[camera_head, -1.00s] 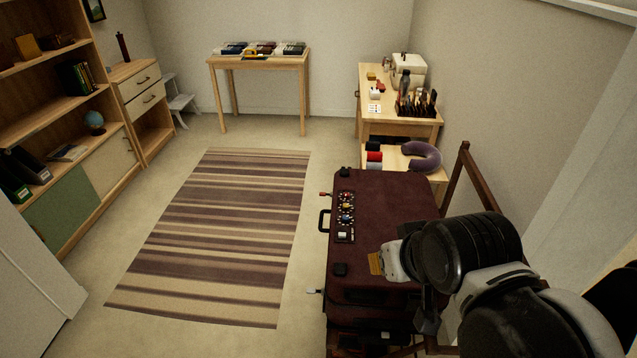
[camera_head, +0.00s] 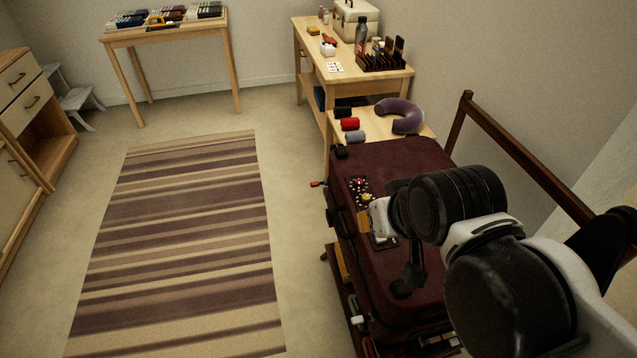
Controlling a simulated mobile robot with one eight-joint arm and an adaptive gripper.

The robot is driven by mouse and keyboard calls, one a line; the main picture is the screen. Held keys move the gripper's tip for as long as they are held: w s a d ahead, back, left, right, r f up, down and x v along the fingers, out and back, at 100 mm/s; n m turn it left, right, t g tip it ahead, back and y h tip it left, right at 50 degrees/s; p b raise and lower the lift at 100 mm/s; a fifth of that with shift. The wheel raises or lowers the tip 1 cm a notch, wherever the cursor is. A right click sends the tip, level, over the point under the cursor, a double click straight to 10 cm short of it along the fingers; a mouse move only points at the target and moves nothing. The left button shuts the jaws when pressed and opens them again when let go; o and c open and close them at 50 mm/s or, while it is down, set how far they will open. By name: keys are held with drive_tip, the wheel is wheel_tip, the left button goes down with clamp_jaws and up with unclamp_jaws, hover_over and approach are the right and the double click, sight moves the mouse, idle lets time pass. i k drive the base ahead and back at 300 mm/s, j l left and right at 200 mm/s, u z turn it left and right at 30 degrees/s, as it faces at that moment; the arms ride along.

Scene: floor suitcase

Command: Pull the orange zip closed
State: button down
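The dark red suitcase (camera_head: 425,170) lies at the lower right of the view. A small red-orange pull (camera_head: 317,184) sticks out from its left side near the far corner; it may be the orange zip. A pale pull (camera_head: 357,322) sticks out farther down the same side. My gripper (camera_head: 370,222) is over the left part of the suitcase top, nearer than the red-orange pull and apart from it. Its fingers are too small and partly hidden behind my arm, so their opening cannot be told. My arm also hides much of the suitcase's right side.
A low wooden bench (camera_head: 373,122) with spools and a purple neck pillow (camera_head: 402,118) stands behind the suitcase. A wooden desk (camera_head: 310,50) stands farther back. A dark wooden rail (camera_head: 520,150) runs along the right. The striped rug (camera_head: 180,240) on the left is clear.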

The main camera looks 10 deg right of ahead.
sight(313, 184)
drive_tip(key=k+j+z, duration=0.25)
drive_tip(key=z, duration=0.25)
drive_tip(key=k+j+z, duration=0.3)
drive_tip(key=z, duration=0.2)
drive_tip(key=i+j+u, duration=0.5)
drive_tip(key=i+j+z, duration=0.1)
drive_tip(key=i+j, duration=0.3)
